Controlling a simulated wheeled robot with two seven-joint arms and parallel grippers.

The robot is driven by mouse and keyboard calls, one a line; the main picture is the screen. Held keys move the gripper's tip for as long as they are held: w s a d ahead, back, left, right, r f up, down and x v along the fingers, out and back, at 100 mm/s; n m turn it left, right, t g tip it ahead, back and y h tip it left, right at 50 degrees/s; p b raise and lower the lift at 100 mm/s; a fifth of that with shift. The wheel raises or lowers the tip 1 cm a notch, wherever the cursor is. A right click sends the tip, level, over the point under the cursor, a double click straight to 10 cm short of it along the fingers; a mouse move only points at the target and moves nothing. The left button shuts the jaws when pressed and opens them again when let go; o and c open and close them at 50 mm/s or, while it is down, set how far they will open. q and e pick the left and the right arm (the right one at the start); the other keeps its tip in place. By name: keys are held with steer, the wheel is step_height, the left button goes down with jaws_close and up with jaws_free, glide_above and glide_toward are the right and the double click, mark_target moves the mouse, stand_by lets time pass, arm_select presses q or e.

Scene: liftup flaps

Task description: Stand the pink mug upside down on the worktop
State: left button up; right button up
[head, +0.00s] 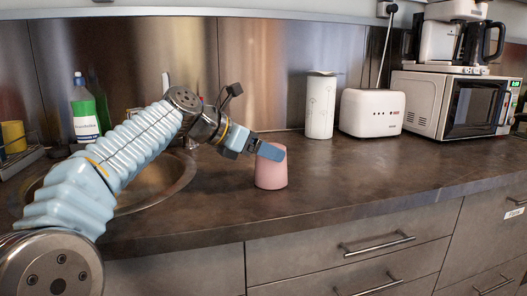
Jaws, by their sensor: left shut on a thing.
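The pink mug (271,174) is at the front middle of the dark worktop (370,177). It looks upside down, with its narrower end up and its wider end down at the worktop. I cannot tell whether its rim rests fully on the surface. My left gripper (270,152) is shut on the mug's upper part, coming in from the left. The far side of the mug and its handle are hidden. My right gripper is not in view.
A round sink (182,178) lies left, below my left arm. A green-and-white bottle (84,112) stands behind it. A white canister (320,105), a white toaster (371,112) and a microwave (455,105) line the back right. The worktop right of the mug is clear.

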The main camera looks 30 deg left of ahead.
arm_select(q)
steer(key=o, duration=1.2)
steer(key=shift+f, duration=0.1)
steer(key=shift+o, duration=0.2)
steer(key=shift+r, duration=0.3)
steer(key=p+v, duration=0.1)
steer(key=v, duration=1.1)
steer(key=shift+f, duration=0.15)
